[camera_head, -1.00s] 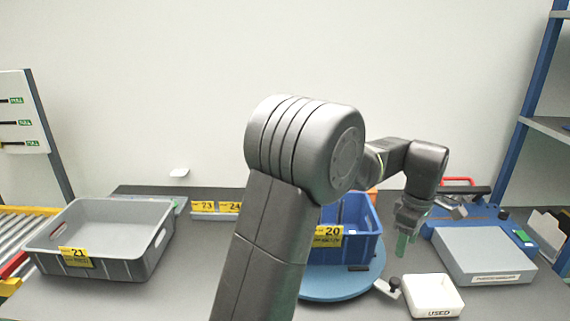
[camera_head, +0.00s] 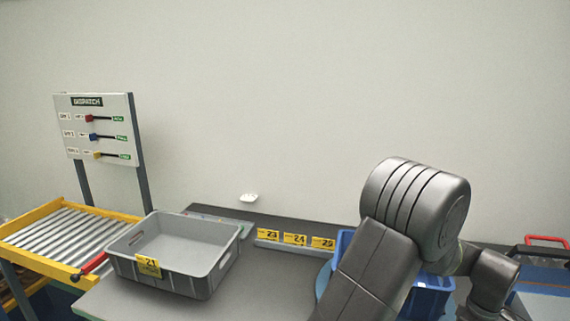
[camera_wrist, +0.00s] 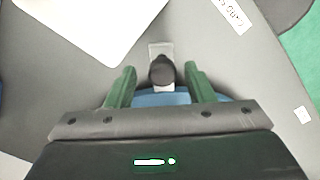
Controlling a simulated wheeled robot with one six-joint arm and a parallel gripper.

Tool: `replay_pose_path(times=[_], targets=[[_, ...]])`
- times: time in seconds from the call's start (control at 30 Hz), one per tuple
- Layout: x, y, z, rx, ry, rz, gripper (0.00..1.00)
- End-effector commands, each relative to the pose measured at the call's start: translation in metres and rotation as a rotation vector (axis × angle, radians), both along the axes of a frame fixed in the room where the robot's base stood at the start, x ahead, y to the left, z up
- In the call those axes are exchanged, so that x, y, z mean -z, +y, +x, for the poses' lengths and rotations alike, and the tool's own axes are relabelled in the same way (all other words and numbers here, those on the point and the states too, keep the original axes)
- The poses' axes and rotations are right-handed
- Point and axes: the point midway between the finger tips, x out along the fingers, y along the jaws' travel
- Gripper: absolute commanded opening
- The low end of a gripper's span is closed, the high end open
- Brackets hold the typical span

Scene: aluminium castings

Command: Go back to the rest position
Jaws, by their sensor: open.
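My gripper (camera_wrist: 158,85) shows in the wrist view with its two green fingers apart and nothing held between them. A small dark knob on a grey metal plate (camera_wrist: 160,66) lies below, in line with the gap between the fingers; I cannot tell the height between them. In the head view my arm rises at the right, and the gripper itself is out of that picture. No marker of a rest position is seen.
A grey crate (camera_head: 128,262) labelled 21 stands left on the grey table, beside a roller conveyor (camera_head: 50,240). A dispatch board (camera_head: 97,128) stands behind. A blue bin (camera_head: 432,300) is partly hidden by my arm. A white tray (camera_wrist: 95,25) lies near the gripper.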

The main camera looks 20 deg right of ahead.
Motion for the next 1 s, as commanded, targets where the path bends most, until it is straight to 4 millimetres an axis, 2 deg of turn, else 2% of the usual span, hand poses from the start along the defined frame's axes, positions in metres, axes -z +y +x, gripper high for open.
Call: replay_pose_path(times=[0.27, 0.47, 0.67, 1.0], targets=[[-0.003, -0.001, 0.000, -0.002, 0.000, 0.000, 0.48], [-0.019, -0.002, 0.001, -0.005, -0.001, -0.004, 0.48], [-0.052, -0.003, 0.001, -0.005, -0.003, -0.007, 0.48], [-0.121, -0.003, 0.002, -0.006, -0.003, -0.008, 0.48]])
